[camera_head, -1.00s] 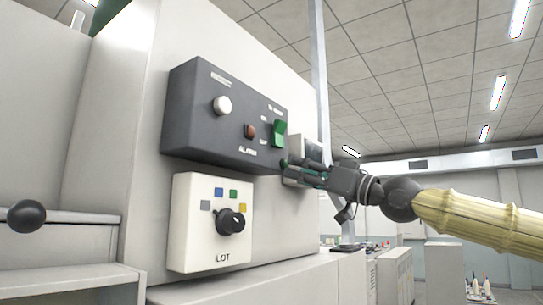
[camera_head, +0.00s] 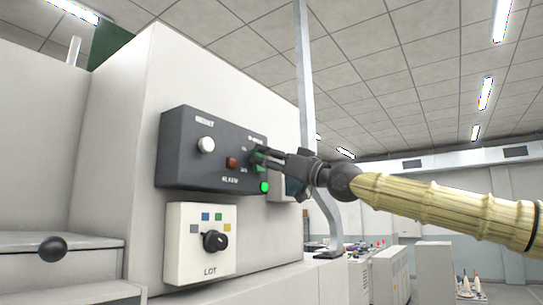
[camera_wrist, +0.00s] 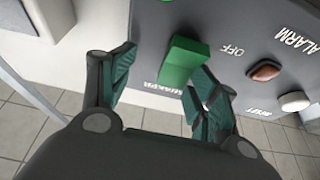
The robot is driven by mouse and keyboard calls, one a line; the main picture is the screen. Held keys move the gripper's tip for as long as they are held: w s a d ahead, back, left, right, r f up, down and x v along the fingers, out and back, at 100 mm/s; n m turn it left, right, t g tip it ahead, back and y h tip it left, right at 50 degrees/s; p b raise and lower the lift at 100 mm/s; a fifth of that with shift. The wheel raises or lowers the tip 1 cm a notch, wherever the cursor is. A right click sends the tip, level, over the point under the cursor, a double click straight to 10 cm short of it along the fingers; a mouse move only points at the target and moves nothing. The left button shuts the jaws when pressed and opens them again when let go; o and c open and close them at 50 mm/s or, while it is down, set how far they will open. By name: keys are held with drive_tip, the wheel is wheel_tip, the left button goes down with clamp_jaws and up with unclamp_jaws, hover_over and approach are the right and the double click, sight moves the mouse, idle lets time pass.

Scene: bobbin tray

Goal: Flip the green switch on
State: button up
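The green switch (camera_wrist: 183,60) is a bright green rocker on the dark control box (camera_head: 200,165). In the wrist view it lies just beyond and between my fingertips, nearer the right finger, which is close to or touching it. In the head view my gripper (camera_head: 262,158) covers most of the switch. My gripper also shows in the wrist view (camera_wrist: 163,72), with its two dark green fingers apart and nothing held. A round green light (camera_head: 264,187) glows below the switch. I cannot clearly tell the rocker's tilt.
The box also bears a white RESET button (camera_head: 206,145) and a red-brown ALARM lamp (camera_head: 231,162). Below it is a white LOT panel (camera_head: 185,250) with a black knob (camera_head: 215,241). A grey post (camera_head: 305,90) stands behind my gripper.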

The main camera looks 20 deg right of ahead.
drive_tip(key=shift+s+r, duration=0.35)
drive_tip(key=shift+s, duration=0.25)
drive_tip(key=shift+s+r, duration=0.35)
drive_tip(key=shift+s, duration=0.2)
drive_tip(key=c, duration=0.7)
drive_tip(key=shift+a, duration=0.25)
clamp_jaws()
drive_tip(key=shift+a+f, duration=0.1)
drive_tip(key=shift+a, duration=0.1)
drive_tip(key=shift+w, duration=0.1)
drive_tip(key=shift+w+g+h, duration=0.1)
drive_tip(key=shift+g+h, duration=0.2)
drive_tip(key=shift+w+r+g+h, duration=0.2)
drive_tip(key=shift+r+g+h, duration=0.2)
drive_tip(key=shift+g+h, duration=0.55)
